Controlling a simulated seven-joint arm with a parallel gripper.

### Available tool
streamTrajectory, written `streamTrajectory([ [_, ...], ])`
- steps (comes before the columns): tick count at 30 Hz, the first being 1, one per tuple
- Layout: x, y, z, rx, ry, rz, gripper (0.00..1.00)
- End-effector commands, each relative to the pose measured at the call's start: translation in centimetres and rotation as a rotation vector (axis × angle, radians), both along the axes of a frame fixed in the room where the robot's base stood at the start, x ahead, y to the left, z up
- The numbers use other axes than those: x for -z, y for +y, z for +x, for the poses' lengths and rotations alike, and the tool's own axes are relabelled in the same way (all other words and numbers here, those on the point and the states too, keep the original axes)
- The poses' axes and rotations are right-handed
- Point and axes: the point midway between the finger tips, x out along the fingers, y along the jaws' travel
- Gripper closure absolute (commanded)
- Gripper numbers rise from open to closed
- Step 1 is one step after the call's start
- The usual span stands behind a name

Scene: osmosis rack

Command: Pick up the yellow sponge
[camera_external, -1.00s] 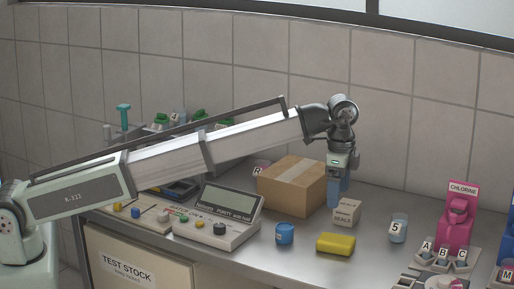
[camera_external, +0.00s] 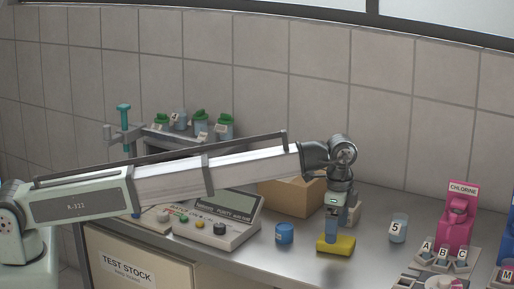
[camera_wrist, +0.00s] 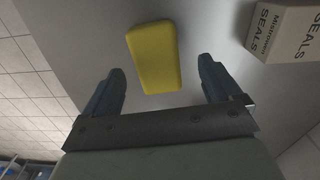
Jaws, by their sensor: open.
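The yellow sponge (camera_external: 345,247) lies flat on the grey counter in the external view, near its front edge. My gripper (camera_external: 331,240) is over the sponge's left part there and hides some of it; I cannot tell the exact gap between them. In the wrist view the sponge (camera_wrist: 154,57) lies ahead of and between my fingertips. My gripper (camera_wrist: 161,78) is open there, one blue-grey finger on each side, with nothing held between them.
A small seals box (camera_wrist: 284,32) stands to the right of the sponge in the wrist view. In the external view a blue jar (camera_external: 284,234) stands left of the sponge, a cardboard box (camera_external: 290,195) behind, and a beaker marked 5 (camera_external: 398,229) to the right.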

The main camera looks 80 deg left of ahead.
Motion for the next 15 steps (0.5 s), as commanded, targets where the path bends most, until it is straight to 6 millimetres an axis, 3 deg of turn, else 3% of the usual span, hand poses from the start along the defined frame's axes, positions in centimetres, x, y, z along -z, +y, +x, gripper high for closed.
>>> streamTrajectory([
  [9,3.8,-0.6,0.0,0.000,0.001,0.001,0.08],
  [15,4.0,-0.6,0.0,0.000,0.000,0.000,0.08],
])
